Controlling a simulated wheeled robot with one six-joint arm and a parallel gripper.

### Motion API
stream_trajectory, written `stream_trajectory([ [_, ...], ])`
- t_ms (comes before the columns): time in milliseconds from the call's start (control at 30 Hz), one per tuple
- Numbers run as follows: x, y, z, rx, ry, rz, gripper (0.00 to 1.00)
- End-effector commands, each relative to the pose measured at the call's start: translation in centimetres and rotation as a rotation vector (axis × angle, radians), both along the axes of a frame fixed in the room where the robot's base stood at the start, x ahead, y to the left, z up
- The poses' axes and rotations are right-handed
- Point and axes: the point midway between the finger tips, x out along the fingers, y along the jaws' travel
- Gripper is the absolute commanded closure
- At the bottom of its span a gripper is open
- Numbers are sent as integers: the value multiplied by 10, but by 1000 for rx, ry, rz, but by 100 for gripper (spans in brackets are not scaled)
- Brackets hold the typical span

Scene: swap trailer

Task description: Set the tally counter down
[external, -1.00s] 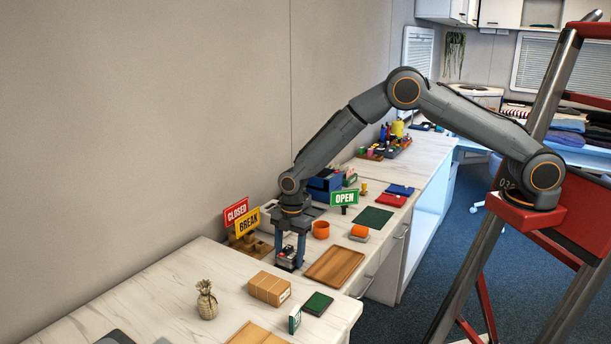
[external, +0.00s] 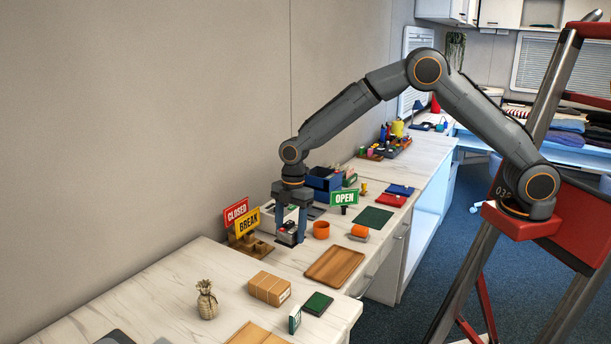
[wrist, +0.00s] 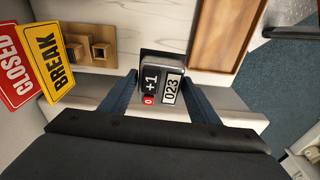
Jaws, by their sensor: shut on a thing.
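The tally counter (wrist: 161,78) is a small dark block with a "+1" mark, a red button and a white "023" display. It sits between the two fingers of my gripper (wrist: 160,84), which is shut on it. In the external view the counter (external: 287,236) is low between the fingers of my gripper (external: 290,230), partly hidden by them. It is over the white marble worktop (external: 262,254), left of the wooden tray. A dark patch shows just beyond the counter in the wrist view. I cannot tell whether the counter touches the worktop.
A wooden tray (external: 336,266) is to the right, with an orange cup (external: 321,230) behind it. A wooden stand (external: 251,246) holds the CLOSED sign (external: 236,210) and BREAK sign (external: 247,221) close on the left. An OPEN sign (external: 344,198) is behind right.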

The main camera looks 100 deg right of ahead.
Motion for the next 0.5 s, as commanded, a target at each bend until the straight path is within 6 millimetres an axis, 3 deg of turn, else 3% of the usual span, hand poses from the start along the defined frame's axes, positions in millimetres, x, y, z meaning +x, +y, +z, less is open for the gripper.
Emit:
stream_trajectory([
  [167, -17, 45, -1, -9, 9, -142, 80],
  [500, -87, 147, -9, -13, 6, -540, 80],
])
